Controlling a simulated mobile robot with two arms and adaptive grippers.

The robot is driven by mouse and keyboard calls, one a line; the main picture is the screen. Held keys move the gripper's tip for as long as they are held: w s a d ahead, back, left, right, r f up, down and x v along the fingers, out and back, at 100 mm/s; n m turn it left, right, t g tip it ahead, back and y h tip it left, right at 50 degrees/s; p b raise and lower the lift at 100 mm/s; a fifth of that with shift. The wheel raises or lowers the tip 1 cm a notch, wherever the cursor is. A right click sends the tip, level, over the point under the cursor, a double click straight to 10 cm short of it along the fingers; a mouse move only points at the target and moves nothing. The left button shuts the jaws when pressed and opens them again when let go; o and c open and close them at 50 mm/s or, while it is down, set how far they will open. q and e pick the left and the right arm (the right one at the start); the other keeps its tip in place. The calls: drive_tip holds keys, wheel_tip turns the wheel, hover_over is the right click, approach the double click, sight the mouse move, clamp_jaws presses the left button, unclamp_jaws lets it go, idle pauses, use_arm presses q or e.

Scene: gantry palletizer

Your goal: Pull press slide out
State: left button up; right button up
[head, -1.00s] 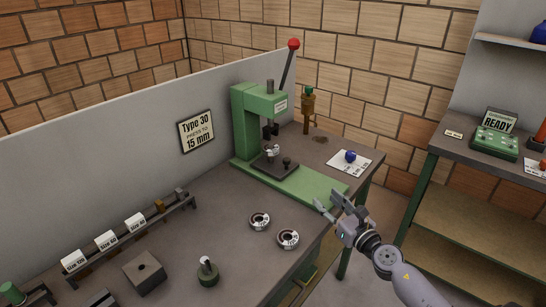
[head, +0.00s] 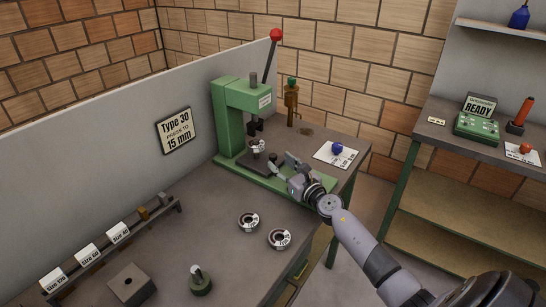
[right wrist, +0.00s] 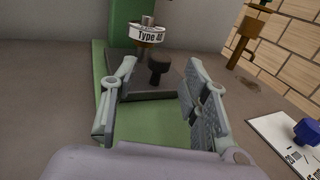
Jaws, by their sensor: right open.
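The green press (head: 228,120) stands at the back of the workbench, its red-knobbed lever raised. Its dark slide (right wrist: 135,84) lies on the green base under the ram. An upright black knob (right wrist: 158,68) stands on the near part of the slide. A ring-shaped piece labelled Type 40 (right wrist: 147,36) sits on the slide behind the knob; it also shows in the head view (head: 257,146). My right gripper (head: 282,165) is open over the green base, fingers pointing at the knob. In the right wrist view the knob appears between the fingertips, not gripped. My left gripper is out of view.
Two labelled rings (head: 249,222) lie on the bench in front of the press. A white card (head: 326,155) with a blue knob-like piece lies right of the base. A rack with size labels (head: 88,257) stands at the left.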

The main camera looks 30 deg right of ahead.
sight(275, 159)
drive_tip(key=w, duration=0.4)
drive_tip(key=shift+w+b, duration=0.2)
drive_tip(key=shift+b, duration=0.15)
drive_tip(key=shift+w, duration=0.55)
drive_tip(key=shift+c, duration=0.3)
drive_tip(key=c, duration=0.9)
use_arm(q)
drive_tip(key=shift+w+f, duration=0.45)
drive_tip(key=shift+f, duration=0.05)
use_arm(e)
clamp_jaws()
